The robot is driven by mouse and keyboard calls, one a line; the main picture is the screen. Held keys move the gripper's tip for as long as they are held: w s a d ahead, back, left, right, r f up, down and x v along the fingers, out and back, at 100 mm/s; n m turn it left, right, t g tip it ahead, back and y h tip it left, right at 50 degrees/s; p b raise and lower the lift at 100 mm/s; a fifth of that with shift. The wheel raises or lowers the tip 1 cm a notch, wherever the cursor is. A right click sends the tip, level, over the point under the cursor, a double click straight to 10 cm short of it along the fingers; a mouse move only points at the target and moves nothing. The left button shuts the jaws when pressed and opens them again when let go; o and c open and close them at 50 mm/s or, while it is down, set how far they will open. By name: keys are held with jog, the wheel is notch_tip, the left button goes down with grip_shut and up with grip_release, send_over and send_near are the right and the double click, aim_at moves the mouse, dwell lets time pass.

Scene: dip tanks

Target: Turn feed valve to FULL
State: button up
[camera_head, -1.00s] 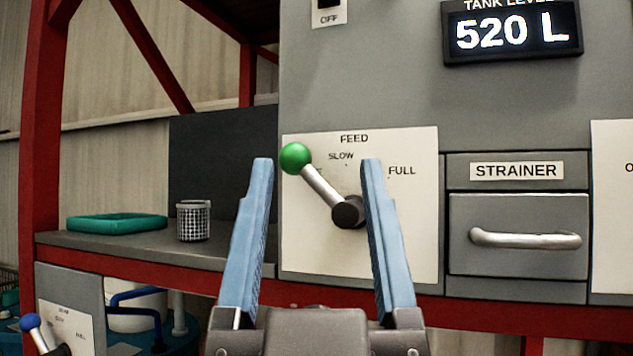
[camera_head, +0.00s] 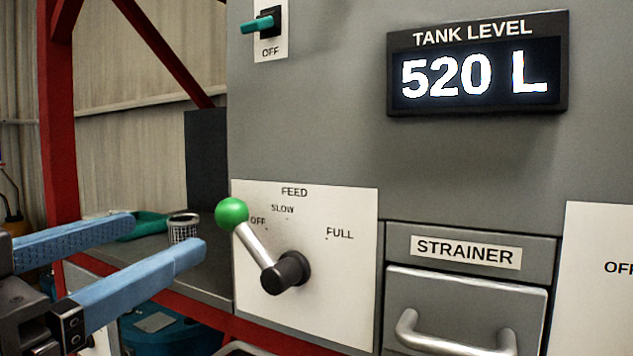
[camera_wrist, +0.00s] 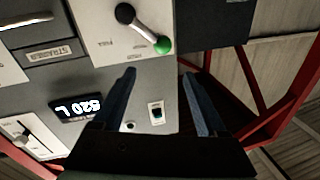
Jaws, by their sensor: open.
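The feed valve is a lever with a green ball knob (camera_head: 232,213) on a black hub (camera_head: 287,272), mounted on a white plate (camera_head: 345,290) marked FEED, OFF, SLOW and FULL. The lever points up and left, by the OFF mark; FULL is to the upper right of the hub. My gripper (camera_head: 168,233) is open and empty, left of the knob and apart from it in the head view. In the wrist view the knob (camera_wrist: 163,45) lies beyond my open fingers (camera_wrist: 158,73), and the picture is upside down.
A display (camera_head: 478,66) reads TANK LEVEL 520 L. A toggle switch (camera_head: 264,24) marked OFF is above the plate. A strainer drawer (camera_head: 466,290) with a protruding handle is to the right.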

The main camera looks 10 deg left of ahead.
aim_at(222, 219)
jog(key=shift+g, duration=0.3)
jog(key=w, duration=0.4)
jog(key=w+d+p, duration=0.1)
jog(key=w, duration=0.3)
jog(key=w+p, duration=0.1)
jog(key=w, duration=0.3)
jog(key=shift+w+d+f, duration=0.1)
jog(key=shift+d+f, duration=0.05)
grip_shut()
jog(key=shift+f+y, duration=0.2)
jog(key=shift+y, duration=0.1)
dwell(0.6)
